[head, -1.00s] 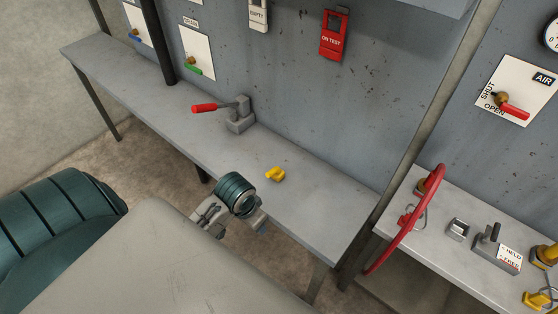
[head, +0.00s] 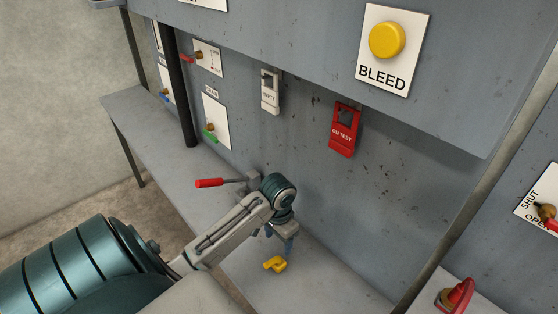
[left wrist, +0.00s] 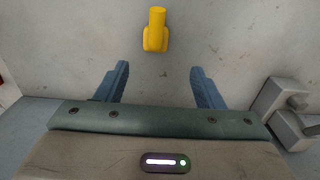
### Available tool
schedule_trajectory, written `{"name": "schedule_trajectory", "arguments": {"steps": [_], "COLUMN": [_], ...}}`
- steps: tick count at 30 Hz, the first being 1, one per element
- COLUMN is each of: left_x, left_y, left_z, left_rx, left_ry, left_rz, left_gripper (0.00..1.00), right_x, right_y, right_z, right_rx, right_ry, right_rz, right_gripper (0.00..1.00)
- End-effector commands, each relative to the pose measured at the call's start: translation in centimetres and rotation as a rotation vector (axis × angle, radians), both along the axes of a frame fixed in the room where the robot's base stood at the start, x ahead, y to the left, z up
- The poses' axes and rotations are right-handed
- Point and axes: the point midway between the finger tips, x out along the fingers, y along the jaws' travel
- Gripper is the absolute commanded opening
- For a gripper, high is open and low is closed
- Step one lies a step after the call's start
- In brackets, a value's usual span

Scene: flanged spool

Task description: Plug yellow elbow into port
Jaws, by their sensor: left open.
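The yellow elbow (head: 275,264) lies loose on the grey bench, close to its front edge. It also shows in the left wrist view (left wrist: 156,30), at the top centre, beyond the fingertips. My left gripper (head: 280,236) is over the bench, just behind and above the elbow in the head view. Its two blue fingers are apart with nothing between them in the left wrist view (left wrist: 160,78). The elbow is not between the fingers. I cannot make out the port in either view. My right gripper is not in view.
A red-handled lever (head: 210,183) on a grey block stands on the bench left of my gripper. The wall behind carries a red "ON TEST" tag (head: 343,130) and a yellow BLEED button (head: 387,40). The bench (head: 330,285) is clear right of the elbow.

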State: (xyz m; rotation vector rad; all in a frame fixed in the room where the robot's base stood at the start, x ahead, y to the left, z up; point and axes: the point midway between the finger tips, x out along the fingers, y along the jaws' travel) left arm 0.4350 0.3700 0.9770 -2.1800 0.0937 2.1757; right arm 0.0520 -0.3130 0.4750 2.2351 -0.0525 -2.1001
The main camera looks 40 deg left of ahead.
Motion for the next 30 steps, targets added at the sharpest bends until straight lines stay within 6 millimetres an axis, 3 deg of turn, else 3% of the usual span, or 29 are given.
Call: {"name": "schedule_trajectory", "arguments": {"steps": [6,9,23,30], "left_x": [-0.2,-0.2,-0.3,-0.8], "left_y": [-0.1,-0.1,-0.2,-0.7], "left_z": [-3.4,-4.5,-5.5,-8.9], "left_rx": [-0.003,-0.001,-0.001,-0.001], "left_ry": [0.005,0.003,0.003,0.004], "left_rz": [0.002,0.002,0.001,0.002], "left_gripper": [0.62,0.62,0.62,0.62], "right_x": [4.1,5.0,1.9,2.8], "right_y": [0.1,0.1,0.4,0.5], "right_z": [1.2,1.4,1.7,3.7], "right_rx": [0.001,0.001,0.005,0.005], "right_ry": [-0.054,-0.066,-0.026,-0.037], "right_rz": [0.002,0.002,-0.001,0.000], "right_gripper": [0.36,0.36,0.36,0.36]}}
